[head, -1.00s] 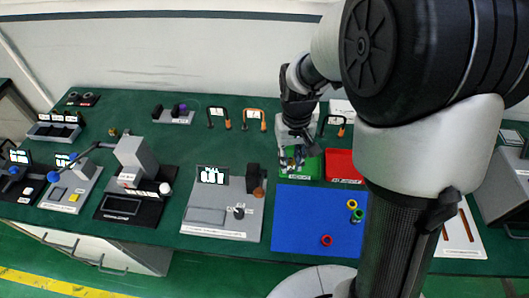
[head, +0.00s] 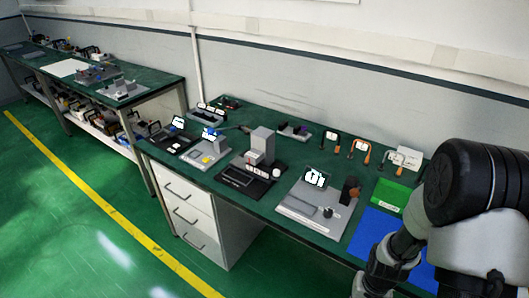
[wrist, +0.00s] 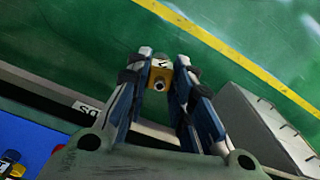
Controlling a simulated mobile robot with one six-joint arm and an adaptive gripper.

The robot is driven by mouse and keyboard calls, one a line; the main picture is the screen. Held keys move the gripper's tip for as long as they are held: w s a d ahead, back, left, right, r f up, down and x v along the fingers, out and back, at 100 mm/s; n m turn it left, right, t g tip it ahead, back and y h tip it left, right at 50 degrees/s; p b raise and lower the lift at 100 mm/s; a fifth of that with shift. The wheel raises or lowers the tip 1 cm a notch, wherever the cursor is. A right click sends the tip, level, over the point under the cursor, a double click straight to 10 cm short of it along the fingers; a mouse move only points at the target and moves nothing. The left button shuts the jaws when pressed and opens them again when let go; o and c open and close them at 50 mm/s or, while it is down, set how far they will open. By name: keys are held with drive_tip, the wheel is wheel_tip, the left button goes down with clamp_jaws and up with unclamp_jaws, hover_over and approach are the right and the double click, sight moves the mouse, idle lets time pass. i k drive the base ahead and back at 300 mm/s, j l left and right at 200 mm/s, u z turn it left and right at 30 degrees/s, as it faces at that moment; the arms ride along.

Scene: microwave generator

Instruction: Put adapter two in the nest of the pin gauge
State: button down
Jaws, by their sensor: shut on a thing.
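My gripper (wrist: 164,80) is shut on a small brass-coloured adapter (wrist: 160,79) in the wrist view. In the head view my gripper cannot be made out at the bottom, below my arm. I cannot tell for sure which bench instrument is the pin gauge. A grey instrument with a lit display (head: 308,208) and a dark upright block stands left of the blue mat.
The blue mat (head: 375,234) and green tray (head: 389,194) are near my arm. Instruments farther left include a black-based one with a grey column (head: 263,146) and a grey one (head: 205,150). A drawer cabinet (head: 203,219) is below the bench. The aisle floor (head: 80,200) is clear.

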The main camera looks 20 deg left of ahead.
sight(195, 154)
drive_tip(key=i+j, duration=0.1)
drive_tip(key=j, duration=0.3)
drive_tip(key=i+j, duration=0.1)
drive_tip(key=j, duration=0.35)
drive_tip(key=i+j, duration=0.1)
drive_tip(key=j, duration=0.3)
drive_tip(key=i+j+u, duration=0.1)
drive_tip(key=j, duration=0.35)
drive_tip(key=i+j, duration=0.1)
drive_tip(key=j, duration=0.3)
